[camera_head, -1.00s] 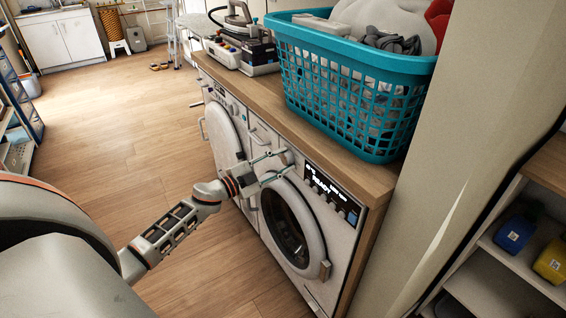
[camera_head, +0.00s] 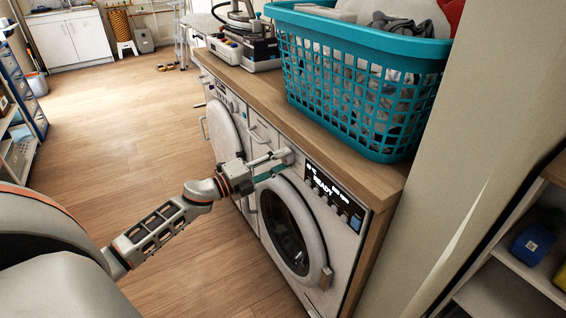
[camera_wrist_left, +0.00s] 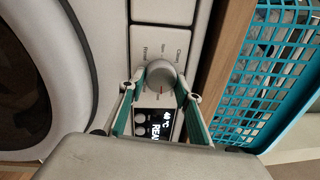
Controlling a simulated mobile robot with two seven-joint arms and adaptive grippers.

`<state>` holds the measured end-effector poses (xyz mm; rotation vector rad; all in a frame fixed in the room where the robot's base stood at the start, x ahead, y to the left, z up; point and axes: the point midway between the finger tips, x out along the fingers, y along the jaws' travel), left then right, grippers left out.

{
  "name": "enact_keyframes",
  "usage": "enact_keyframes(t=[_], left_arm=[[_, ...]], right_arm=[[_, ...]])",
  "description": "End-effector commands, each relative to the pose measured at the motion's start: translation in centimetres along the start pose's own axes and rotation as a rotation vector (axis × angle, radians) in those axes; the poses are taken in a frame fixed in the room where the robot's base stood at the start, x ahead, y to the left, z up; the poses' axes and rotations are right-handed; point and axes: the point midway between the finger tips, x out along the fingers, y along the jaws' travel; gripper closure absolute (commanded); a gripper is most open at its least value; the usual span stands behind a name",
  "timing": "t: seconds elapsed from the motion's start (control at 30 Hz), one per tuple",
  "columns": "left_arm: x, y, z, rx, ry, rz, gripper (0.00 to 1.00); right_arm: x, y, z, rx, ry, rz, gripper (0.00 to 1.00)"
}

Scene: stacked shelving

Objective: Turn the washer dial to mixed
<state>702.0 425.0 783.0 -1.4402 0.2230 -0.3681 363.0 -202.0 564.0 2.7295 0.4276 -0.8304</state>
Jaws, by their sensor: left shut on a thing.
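The washer (camera_head: 345,262) has a white front, a round door (camera_head: 288,228) and a black display (camera_head: 333,193) reading READY. The grey dial (camera_head: 288,156) sits at the panel's left end, partly hidden behind my fingers. My left gripper (camera_head: 279,161) is at the dial with its jaws shut on it. My right gripper is not in view.
A teal laundry basket (camera_head: 358,42) stands on the wooden countertop (camera_head: 300,128) above the washer. A second white machine (camera_head: 222,135) with a round door is at its left. A wall (camera_head: 460,130) and shelf unit are at the right. The floor at the left is open.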

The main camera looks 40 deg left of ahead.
Motion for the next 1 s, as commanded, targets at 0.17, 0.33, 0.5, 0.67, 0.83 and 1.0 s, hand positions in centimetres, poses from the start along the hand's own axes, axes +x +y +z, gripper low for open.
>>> enact_keyframes(t=[0.17, 0.33, 0.5, 0.67, 0.83, 1.0], left_arm=[[-0.06, 0.3, -0.09, 0.05, 0.005, 0.003, 0.88], [-0.05, 0.21, -0.06, 0.069, 0.006, 0.002, 0.88], [-0.04, 0.16, -0.05, 0.072, 0.006, 0.001, 0.88], [-0.04, 0.16, -0.05, 0.071, 0.006, 0.001, 0.88], [-0.03, 0.14, -0.04, 0.071, 0.006, 0.001, 0.5], [-0.02, 0.09, -0.01, 0.071, 0.005, 0.0, 0.5]], right_arm=[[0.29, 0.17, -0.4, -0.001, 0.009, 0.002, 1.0], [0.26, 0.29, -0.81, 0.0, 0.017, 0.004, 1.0], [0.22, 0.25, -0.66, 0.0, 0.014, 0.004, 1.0], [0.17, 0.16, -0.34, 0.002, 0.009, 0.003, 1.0], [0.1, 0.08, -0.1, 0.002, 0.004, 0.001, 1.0], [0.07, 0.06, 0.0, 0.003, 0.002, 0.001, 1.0]])
